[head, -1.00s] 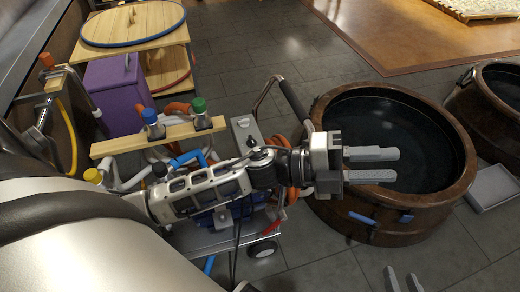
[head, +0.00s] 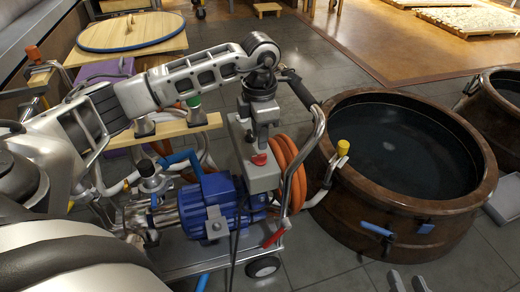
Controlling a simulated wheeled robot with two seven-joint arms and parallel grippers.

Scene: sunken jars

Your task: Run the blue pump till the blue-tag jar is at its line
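The blue pump (head: 213,208) sits on a wheeled cart with a coiled orange hose beside it. A grey control box with a red switch (head: 258,159) stands at the cart's post. My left gripper (head: 262,146) points down right over this box, at or just above the red switch; I cannot tell whether it touches or how its fingers stand. The brown jar (head: 345,205) with a blue tag (head: 376,229) is sunken at the right, holding dark liquid; I cannot make out its line. My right gripper (head: 408,282) shows only fingertips at the bottom edge, apart and empty.
A yellow-capped pipe end (head: 342,148) stands at the jar's left rim. A second brown jar (head: 498,110) is at the right edge, with a grey tray (head: 503,205) below it. A wooden board with a green-topped valve (head: 194,103) is behind the pump.

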